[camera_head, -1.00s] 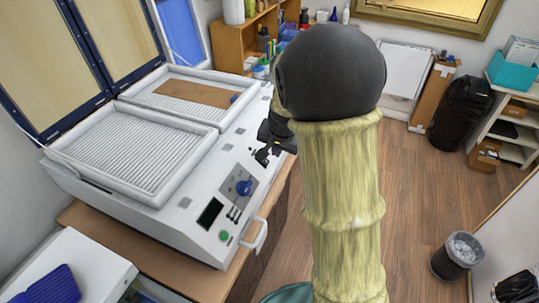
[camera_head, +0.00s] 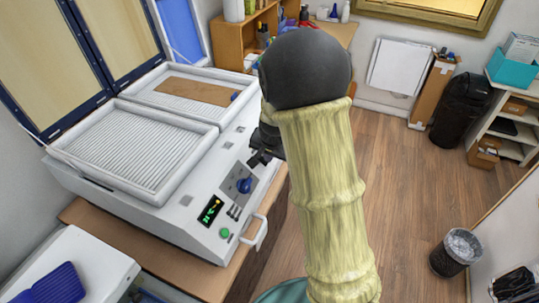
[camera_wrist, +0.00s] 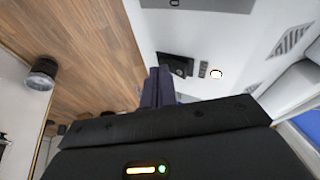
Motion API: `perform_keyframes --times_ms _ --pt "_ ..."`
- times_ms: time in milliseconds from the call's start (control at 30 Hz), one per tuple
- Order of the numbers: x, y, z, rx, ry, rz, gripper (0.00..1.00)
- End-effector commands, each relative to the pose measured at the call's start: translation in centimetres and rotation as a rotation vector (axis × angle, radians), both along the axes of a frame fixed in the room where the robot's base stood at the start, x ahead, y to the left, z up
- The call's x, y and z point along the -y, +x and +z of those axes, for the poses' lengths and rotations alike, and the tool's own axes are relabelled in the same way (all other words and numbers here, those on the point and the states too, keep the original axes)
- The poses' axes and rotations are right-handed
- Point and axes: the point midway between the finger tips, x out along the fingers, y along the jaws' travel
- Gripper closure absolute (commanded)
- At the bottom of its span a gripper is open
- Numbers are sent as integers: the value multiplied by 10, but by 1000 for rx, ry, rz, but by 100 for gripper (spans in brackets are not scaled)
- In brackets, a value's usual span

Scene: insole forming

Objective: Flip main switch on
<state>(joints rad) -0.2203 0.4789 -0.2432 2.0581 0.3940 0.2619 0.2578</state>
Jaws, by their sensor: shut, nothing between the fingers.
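Which one is the main switch is not labelled legibly. My gripper (camera_head: 257,162) is shut and empty, just above the knob's plate in the head view; contact cannot be told. In the wrist view its dark fingers (camera_wrist: 158,86) point toward the white face, beside a dark panel part (camera_wrist: 176,65). My arm hides part of the machine's right side.
Two white ribbed trays lie open on top, one bearing a brown sheet (camera_head: 197,91). A white handle (camera_head: 262,233) juts from the front right.

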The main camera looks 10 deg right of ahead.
Motion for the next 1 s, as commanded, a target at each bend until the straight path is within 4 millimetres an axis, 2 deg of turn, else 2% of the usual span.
perform_keyframes --times_ms 500,867,1000 --pt "0 0 16 0 -1 2 100" --pt "0 0 16 0 0 1 100" --pt "5 -2 22 1 -1 0 100"
